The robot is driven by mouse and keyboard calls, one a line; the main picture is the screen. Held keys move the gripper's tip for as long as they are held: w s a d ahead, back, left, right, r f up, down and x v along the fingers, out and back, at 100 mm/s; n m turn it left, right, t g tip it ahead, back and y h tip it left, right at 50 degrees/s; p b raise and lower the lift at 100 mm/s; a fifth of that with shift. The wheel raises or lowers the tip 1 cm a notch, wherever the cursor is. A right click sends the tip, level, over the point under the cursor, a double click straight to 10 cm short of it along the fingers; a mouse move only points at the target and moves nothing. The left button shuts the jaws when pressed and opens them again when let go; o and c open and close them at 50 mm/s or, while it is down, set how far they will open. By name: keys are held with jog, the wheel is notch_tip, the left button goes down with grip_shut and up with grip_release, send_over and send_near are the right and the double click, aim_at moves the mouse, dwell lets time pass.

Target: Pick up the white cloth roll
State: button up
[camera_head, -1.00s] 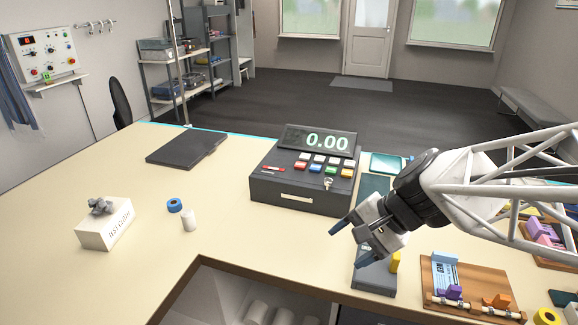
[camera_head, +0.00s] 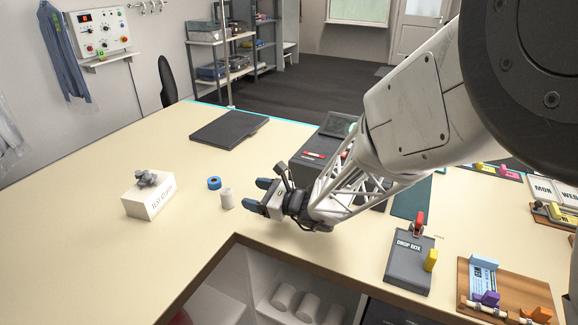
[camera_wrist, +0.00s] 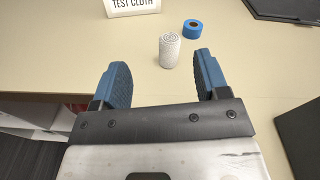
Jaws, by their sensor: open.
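The white cloth roll (camera_head: 227,198) stands upright on the cream counter (camera_head: 90,235), just right of and in front of a blue tape roll (camera_head: 214,183). The wrist view shows the cloth roll (camera_wrist: 169,50) with its spiral top, ahead of the fingertips and between their lines. My gripper (camera_head: 264,195) is open and empty, with its blue-tipped fingers close to the right of the cloth roll and apart from it. Both blue fingers (camera_wrist: 160,75) are spread in the wrist view.
A white TEST CLOTH block (camera_head: 150,199) with a grey lump on top stands to the left. A dark flat pad (camera_head: 228,132) lies behind. The dark register (camera_head: 312,160) is partly hidden by my arm. A grey drop box (camera_head: 409,262) stands right. The front counter edge has an inner corner over shelves.

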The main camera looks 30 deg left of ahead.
aim_at(222, 190)
jog(key=a+f+m, duration=0.1)
jog(key=a, duration=0.1)
jog(key=a+f+m+t, duration=0.1)
jog(key=a+f, duration=0.1)
jog(key=a+f+m+t+y, duration=0.1)
jog(key=a+f, duration=0.1)
jog(key=shift+w+m, duration=0.25)
jog(key=shift+m, duration=0.15)
jog(key=shift+w+a, duration=0.15)
jog(key=shift+a, duration=1.1)
jog(key=shift+w+a+r, duration=0.1)
jog(key=shift+w+a, duration=0.15)
jog(key=shift+a, duration=1.05)
jog(key=shift+w+a+r, duration=0.1)
jog(key=shift+w+a, duration=0.1)
jog(key=shift+a, duration=1.1)
jog(key=shift+f, duration=0.1)
jog(key=c, duration=1)
